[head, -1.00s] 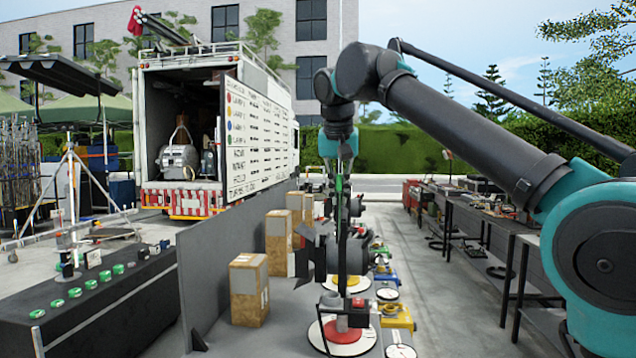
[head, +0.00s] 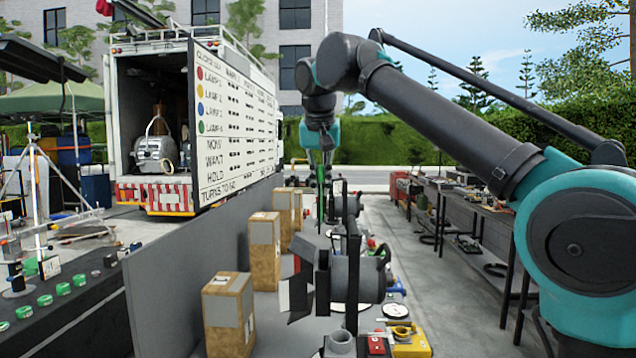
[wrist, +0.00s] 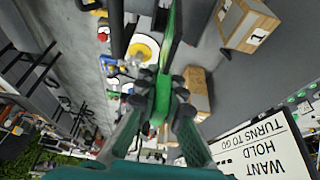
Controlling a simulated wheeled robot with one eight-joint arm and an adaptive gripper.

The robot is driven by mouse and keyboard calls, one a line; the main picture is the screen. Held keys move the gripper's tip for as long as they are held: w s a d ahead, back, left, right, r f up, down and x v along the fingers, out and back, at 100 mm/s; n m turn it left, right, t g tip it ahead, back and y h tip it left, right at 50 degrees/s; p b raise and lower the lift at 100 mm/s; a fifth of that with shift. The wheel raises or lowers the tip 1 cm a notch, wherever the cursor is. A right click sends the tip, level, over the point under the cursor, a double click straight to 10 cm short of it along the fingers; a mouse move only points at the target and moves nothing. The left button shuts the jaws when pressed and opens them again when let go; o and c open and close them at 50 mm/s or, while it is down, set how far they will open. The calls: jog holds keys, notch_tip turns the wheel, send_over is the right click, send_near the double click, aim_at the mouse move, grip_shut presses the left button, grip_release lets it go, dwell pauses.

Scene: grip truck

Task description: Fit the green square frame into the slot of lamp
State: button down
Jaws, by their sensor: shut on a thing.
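My gripper (head: 322,165) hangs from the arm, left of the picture's middle in the head view. It also shows in the wrist view (wrist: 163,98), shut on the green square frame (wrist: 172,42). The frame appears nearly edge-on there, as a narrow green strip between the fingertips. In the head view, the frame is a thin green line (head: 323,182). A black lamp (head: 350,275) with open flaps stands below and nearer than the gripper, on a post. Gripper and frame appear beyond it. Its slot cannot be made out.
Cardboard boxes (head: 265,250) line a grey partition (head: 165,290) on the left. Other lamp stands and coloured bases (head: 408,342) lie along the lane. Workbenches (head: 480,205) stand right. A truck (head: 150,160) with a lamp list board (head: 235,120) stands back left.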

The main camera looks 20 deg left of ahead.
jog(key=shift+f, duration=2.4)
jog(key=shift+s, duration=0.2)
jog(key=shift+f, duration=1.1)
jog(key=shift+f, duration=0.35)
jog(key=shift+f, duration=1.35)
jog(key=shift+f, duration=0.35)
jog(key=shift+f, duration=0.35)
jog(key=shift+f, duration=0.3)
